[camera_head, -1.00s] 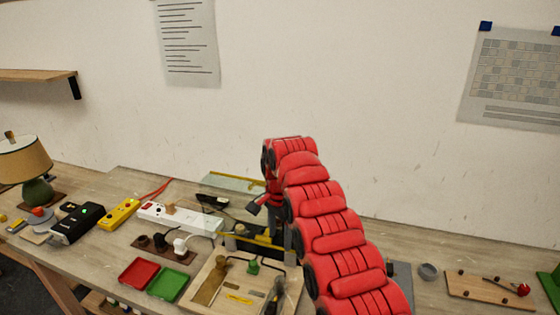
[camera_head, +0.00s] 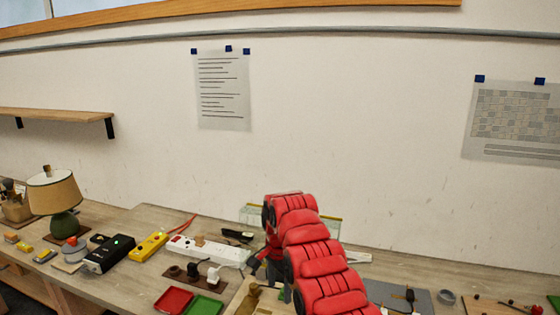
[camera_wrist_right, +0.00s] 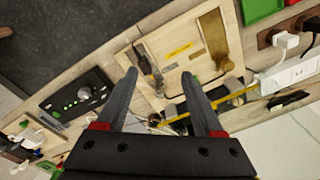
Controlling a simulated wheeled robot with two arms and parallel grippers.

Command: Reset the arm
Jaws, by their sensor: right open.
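My right arm (camera_head: 318,262) is red and padded and reaches over the workbench from the lower right in the head view. My right gripper shows best in the right wrist view (camera_wrist_right: 160,95); its two dark fingers are apart with nothing between them. It hangs above the bench near a light wooden board (camera_wrist_right: 178,48) with a brass plate and a yellow label. In the head view the gripper is mostly hidden by the arm. My left gripper is not in either view.
A white power strip (camera_head: 205,250), a yellow box (camera_head: 149,246), a black box (camera_head: 108,254) and a lamp (camera_head: 58,200) stand to the left. Red (camera_head: 173,300) and green (camera_head: 204,306) trays lie near the front. A shelf (camera_head: 55,116) is on the wall.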

